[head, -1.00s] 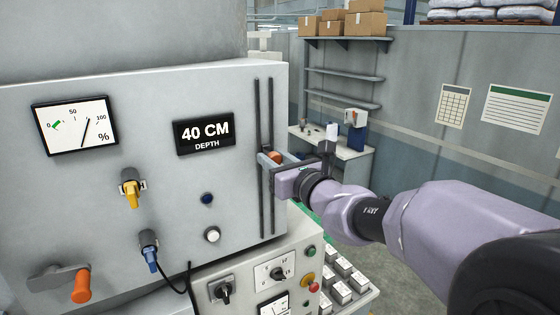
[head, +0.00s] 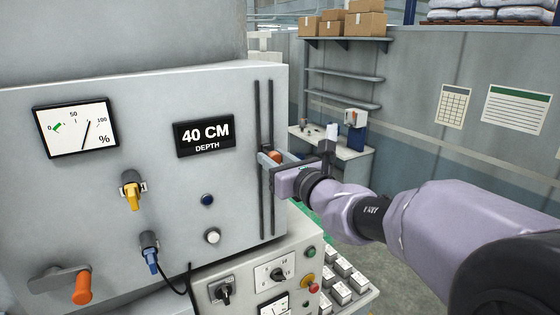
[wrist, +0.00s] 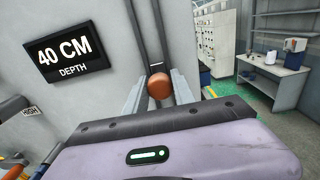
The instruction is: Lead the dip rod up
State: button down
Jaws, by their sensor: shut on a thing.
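The dip rod's orange-brown knob (head: 274,157) sits on the pair of dark vertical rails (head: 264,205) at the right side of the grey panel. My gripper (head: 272,160) is shut on the knob, with a finger on either side of it. In the wrist view the round knob (wrist: 159,87) shows between my two grey fingers. The rod itself behind the knob is hidden. The depth display (head: 205,134) reads 40 CM, and it also shows in the wrist view (wrist: 66,57).
A percent gauge (head: 75,127) has its needle toward the high side. A yellow tap (head: 132,194), a blue plug (head: 150,256) and an orange-handled crank (head: 82,288) are on the panel's left. A workbench (head: 345,150) stands behind at the right.

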jog(key=shift+r+p, duration=2.55)
jog(key=shift+r, duration=3.75)
jog(key=c, duration=1)
grip_release()
jog(key=shift+o, duration=0.2)
jog(key=shift+s, duration=0.1)
